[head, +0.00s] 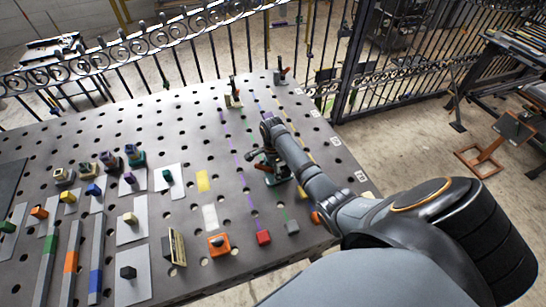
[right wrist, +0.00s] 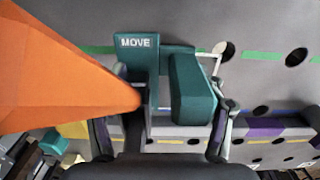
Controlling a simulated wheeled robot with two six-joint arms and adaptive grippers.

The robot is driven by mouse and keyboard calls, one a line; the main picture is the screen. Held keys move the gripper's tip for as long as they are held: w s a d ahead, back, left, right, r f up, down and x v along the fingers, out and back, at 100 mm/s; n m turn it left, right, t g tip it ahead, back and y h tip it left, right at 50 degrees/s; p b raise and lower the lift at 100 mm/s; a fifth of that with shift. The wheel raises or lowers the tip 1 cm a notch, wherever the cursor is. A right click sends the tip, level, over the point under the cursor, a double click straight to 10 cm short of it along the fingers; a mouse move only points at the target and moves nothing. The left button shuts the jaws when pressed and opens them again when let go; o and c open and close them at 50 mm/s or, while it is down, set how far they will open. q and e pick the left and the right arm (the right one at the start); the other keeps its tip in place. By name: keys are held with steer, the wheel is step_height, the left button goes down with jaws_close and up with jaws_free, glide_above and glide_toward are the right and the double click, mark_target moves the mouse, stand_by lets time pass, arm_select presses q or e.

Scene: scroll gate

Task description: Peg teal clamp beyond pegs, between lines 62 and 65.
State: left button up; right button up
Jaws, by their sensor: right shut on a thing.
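My right gripper (head: 268,160) is over the right part of the perforated table. In the right wrist view, my right gripper (right wrist: 176,112) is shut on the teal clamp (right wrist: 190,85), with a finger at each side. The clamp has a block marked "MOVE" and a second teal block beside it. In the head view, the teal clamp (head: 276,176) shows partly under the gripper, low over or on the table; I cannot tell if it touches. A purple line (head: 242,185) runs to its left. Line numbers are too small to read. My left gripper is out of view.
Two upright clamps (head: 233,98) (head: 281,78) stand toward the table's far edge. Coloured blocks and grey plates (head: 132,217) fill the left. Red (head: 263,237) and orange (head: 219,244) blocks lie near the front. A large orange shape (right wrist: 55,70) covers the wrist view's left.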

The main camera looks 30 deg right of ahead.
steer(key=shift+f, duration=0.4)
steer(key=o, duration=1.9)
steer(key=shift+s+f, duration=0.1)
steer(key=shift+f, duration=0.05)
steer(key=r, duration=1.2)
steer(key=shift+w+r, duration=0.1)
steer(key=shift+w, duration=0.1)
